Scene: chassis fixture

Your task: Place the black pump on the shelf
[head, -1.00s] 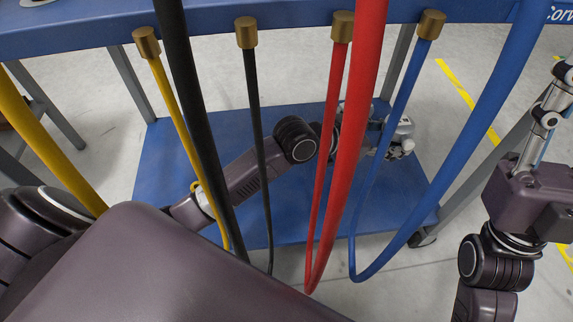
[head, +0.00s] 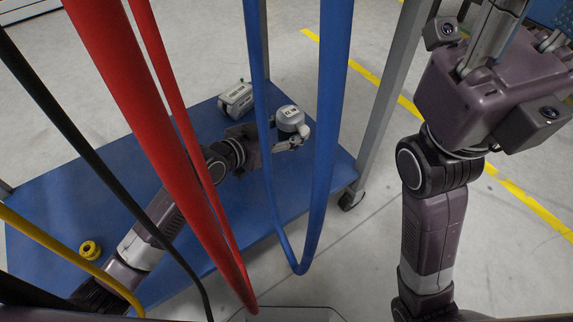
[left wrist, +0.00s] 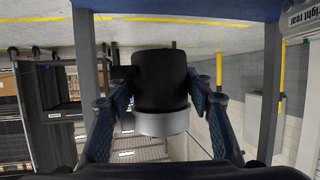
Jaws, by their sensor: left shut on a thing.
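The black pump (left wrist: 160,82) fills the middle of the left wrist view as a black cylinder with a light grey band. My left gripper (left wrist: 160,112) has one finger on each side of it and is shut on it. In the head view, the pump (head: 290,118) shows mostly its light grey labelled end. There, my left gripper (head: 292,141) is over the right part of the blue shelf (head: 325,185). I cannot tell whether the pump touches the shelf. My right gripper (head: 505,38) is at the upper right of the head view, its tips cut off.
A grey-white labelled block (head: 236,99) stands on the shelf, left of the pump. A yellow ring-shaped part (head: 90,250) lies on the shelf at left. Black, red, yellow and blue hoses (head: 318,150) hang in front. A grey post (head: 392,95) stands at right.

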